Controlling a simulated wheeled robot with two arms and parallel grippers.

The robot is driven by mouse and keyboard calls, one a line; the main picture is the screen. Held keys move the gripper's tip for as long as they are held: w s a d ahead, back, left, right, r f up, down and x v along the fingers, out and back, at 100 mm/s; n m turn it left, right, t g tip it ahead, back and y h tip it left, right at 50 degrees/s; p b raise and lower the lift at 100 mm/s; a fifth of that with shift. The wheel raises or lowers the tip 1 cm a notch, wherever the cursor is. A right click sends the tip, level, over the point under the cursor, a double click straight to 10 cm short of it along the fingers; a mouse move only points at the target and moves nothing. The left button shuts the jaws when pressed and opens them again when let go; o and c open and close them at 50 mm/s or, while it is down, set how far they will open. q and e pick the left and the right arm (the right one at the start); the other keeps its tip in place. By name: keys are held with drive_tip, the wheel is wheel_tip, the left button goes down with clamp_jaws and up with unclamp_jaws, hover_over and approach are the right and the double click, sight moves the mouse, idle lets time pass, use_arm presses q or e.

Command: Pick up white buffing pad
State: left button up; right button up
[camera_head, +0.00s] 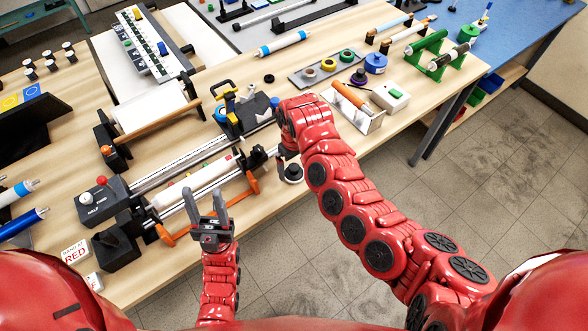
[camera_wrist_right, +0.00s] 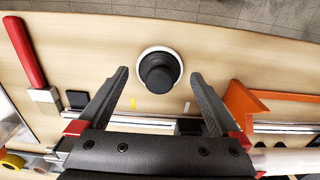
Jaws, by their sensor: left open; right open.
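The white buffing pad (camera_head: 292,180) lies near the front edge of the wooden table. It has a black round knob on top and a white rim. In the right wrist view the pad (camera_wrist_right: 142,53) lies just beyond the open fingertips, centred between them. My right gripper (camera_head: 284,154) points down close beside the pad, partly hidden by its own arm; its open fingers (camera_wrist_right: 159,74) show clearly in the wrist view with nothing between them. My left gripper (camera_head: 207,193) is open and empty in front of the table, near the rail machine.
The rail machine (camera_head: 160,185) with a white roller and orange brackets stands left of the pad. A scraper with a red handle (camera_wrist_right: 27,52) and an orange bracket (camera_wrist_right: 240,103) flank the pad. A grey tray of coloured rings (camera_head: 327,70) lies further back. The floor is beyond the front edge.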

drive_tip(key=shift+f, duration=1.3)
drive_tip(key=c, duration=1.2)
drive_tip(key=shift+o, duration=0.2)
drive_tip(key=shift+w+r, duration=0.1)
